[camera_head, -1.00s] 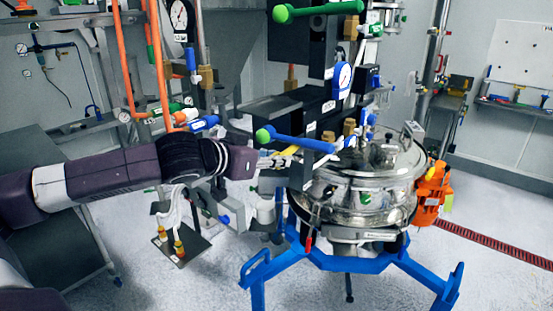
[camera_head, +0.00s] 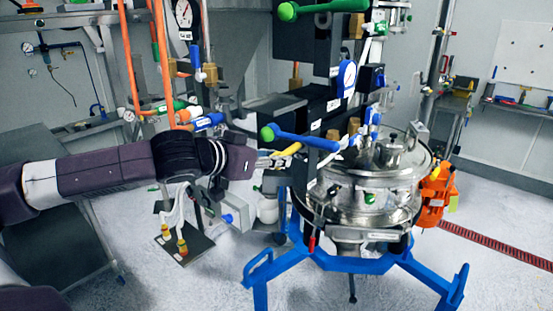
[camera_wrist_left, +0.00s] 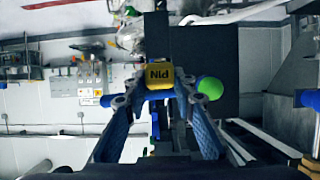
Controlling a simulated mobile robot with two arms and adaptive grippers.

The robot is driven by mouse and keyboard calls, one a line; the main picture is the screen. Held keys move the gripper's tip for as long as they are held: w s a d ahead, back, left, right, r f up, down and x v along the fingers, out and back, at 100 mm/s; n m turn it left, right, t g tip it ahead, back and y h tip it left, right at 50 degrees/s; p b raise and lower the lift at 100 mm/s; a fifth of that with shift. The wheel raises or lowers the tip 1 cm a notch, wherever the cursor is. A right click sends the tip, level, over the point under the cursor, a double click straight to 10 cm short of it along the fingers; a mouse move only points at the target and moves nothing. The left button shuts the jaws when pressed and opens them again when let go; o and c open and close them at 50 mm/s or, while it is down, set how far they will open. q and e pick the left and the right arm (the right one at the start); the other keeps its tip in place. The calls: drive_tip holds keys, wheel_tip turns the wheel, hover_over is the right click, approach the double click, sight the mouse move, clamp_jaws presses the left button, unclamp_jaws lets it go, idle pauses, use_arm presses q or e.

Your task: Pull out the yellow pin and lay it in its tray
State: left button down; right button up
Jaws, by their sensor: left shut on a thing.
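The yellow pin (camera_head: 289,149) is at the dark upright stand left of the steel sifter (camera_head: 368,185). Its yellow head, marked PIN (camera_wrist_left: 159,74), is between my left fingertips in the left wrist view. My left gripper (camera_head: 276,156) reaches in from the left and is shut on the pin's head. The far part of the pin is hidden, so I cannot tell how deep it sits. I cannot make out the pin's tray for certain. My right gripper is not in view.
A blue lever with a green knob (camera_head: 267,134) is just above my left gripper. A blue-legged frame (camera_head: 375,265) carries the sifter. An orange unit (camera_head: 433,190) is at its right. Grey floor is open at the lower right.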

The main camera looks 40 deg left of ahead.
use_arm(q)
drive_tip(key=shift+s+a+b, duration=0.1)
drive_tip(key=shift+s+b, duration=0.6)
drive_tip(key=shift+s, duration=0.65)
drive_tip(key=shift+s+a+b, duration=0.1)
drive_tip(key=shift+s+b, duration=0.35)
drive_tip(key=shift+s, duration=0.65)
drive_tip(key=shift+s+a+b, duration=0.2)
drive_tip(key=shift+s+b, duration=0.1)
drive_tip(key=shift+s, duration=2.6)
